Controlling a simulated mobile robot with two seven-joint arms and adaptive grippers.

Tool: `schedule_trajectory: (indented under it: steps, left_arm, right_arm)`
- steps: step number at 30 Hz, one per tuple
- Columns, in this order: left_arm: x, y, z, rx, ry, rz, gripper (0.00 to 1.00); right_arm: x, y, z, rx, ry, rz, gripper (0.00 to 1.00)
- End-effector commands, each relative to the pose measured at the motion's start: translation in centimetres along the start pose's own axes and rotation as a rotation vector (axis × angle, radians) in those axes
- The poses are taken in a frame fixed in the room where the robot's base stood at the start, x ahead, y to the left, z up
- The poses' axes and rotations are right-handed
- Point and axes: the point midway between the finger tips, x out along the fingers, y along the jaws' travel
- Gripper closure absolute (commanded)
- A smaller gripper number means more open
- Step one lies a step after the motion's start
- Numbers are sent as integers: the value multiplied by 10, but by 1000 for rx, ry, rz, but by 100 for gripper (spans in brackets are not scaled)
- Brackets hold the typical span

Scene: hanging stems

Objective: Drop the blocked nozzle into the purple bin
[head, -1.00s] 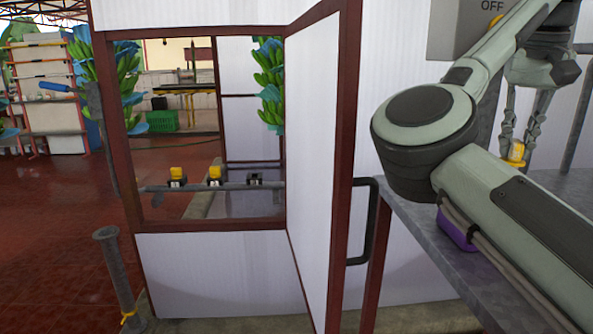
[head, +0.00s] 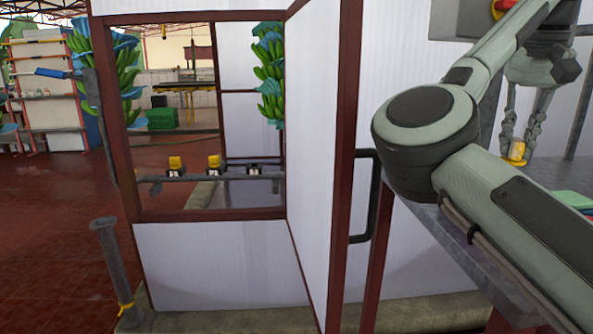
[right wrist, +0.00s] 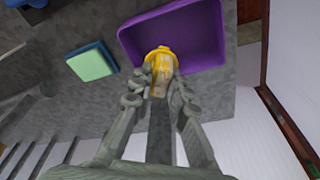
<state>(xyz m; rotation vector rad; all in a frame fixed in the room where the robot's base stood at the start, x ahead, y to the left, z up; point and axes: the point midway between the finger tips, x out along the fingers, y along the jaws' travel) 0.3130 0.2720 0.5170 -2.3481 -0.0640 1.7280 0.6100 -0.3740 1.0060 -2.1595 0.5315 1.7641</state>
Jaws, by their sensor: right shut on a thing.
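My right gripper (head: 517,158) is shut on a yellow-topped nozzle (head: 516,150) above the grey table. In the right wrist view the gripper (right wrist: 161,80) grips the nozzle (right wrist: 160,58) between its fingertips. The nozzle overlaps the near side of the purple bin (right wrist: 205,42) in that view; its height above the bin is hard to tell. The visible inside of the bin looks empty. In the head view now the bin does not show. My left gripper is out of view.
A green and blue block (right wrist: 91,62) lies on the table (right wrist: 60,100) beside the bin. A pipe (head: 225,176) in the booth window carries two yellow-topped nozzles (head: 213,161) and a dark fitting (head: 253,170). Banana bunches (head: 270,75) hang behind. An open door panel (head: 315,160) stands left of the table.

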Motion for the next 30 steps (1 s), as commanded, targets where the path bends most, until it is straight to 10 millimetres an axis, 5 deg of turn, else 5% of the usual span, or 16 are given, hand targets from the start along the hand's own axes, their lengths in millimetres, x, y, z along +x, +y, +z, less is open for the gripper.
schedule_trajectory:
  steps: [3,4,10,21,30]
  left_arm:
    - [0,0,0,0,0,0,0]
    - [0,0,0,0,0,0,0]
    - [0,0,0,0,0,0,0]
    - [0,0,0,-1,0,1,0]
    - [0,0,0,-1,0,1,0]
  right_arm:
    - [0,0,0,0,0,0,100]
    - [0,0,0,0,0,0,83]
    - [0,0,0,0,0,0,60]
    - [-6,0,0,0,2,0,60]
    - [-65,0,-1,-2,5,-4,60]
